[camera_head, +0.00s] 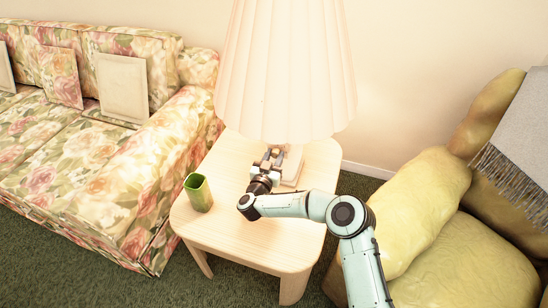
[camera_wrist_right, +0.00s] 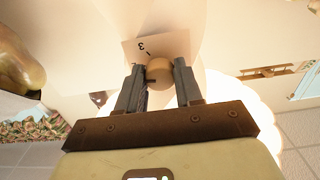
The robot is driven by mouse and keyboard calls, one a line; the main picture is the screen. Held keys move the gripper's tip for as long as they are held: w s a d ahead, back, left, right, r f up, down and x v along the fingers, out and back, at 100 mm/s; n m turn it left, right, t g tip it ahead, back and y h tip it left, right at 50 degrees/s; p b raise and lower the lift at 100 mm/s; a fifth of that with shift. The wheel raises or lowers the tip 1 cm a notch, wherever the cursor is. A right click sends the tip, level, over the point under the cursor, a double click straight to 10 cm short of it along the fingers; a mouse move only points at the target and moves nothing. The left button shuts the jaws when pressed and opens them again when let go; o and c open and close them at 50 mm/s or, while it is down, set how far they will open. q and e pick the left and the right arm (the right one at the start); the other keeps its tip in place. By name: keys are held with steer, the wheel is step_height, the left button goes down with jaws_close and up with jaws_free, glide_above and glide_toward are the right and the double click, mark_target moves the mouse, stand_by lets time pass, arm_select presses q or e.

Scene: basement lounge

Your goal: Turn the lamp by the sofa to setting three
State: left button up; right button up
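The lamp has a large pale pleated shade (camera_head: 285,75) and stands on a light wooden side table (camera_head: 235,232) beside the floral sofa (camera_head: 75,165). My right gripper (camera_head: 272,160) is under the shade, at the lamp's base (camera_head: 292,168). In the right wrist view a round brown knob (camera_wrist_right: 159,69) sits between the fingertips of my right gripper (camera_wrist_right: 160,72). The fingers look closed on its two sides. Behind the knob is a small plate (camera_wrist_right: 143,45) with an upside-down "3" and a tick mark. Other markings are hidden. My left gripper is out of view.
A green cup (camera_head: 198,192) stands on the table, left of my right arm. A yellow armchair (camera_head: 425,200) with a grey fringed throw (camera_head: 520,135) is at the right. The table's front part is clear.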

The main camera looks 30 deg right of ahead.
steer(key=shift+c, duration=0.3)
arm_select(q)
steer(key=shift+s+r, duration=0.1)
arm_select(e)
steer(key=shift+m, duration=1.2)
steer(key=m, duration=0.2)
steer(key=shift+m, duration=0.3)
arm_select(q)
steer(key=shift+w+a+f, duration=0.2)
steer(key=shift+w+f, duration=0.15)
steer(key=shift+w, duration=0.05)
arm_select(e)
steer(key=m, duration=0.4)
steer(key=shift+m, duration=0.4)
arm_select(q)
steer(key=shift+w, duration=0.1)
arm_select(e)
steer(key=shift+a, duration=0.1)
steer(key=o, duration=1)
steer(key=shift+o, duration=0.2)
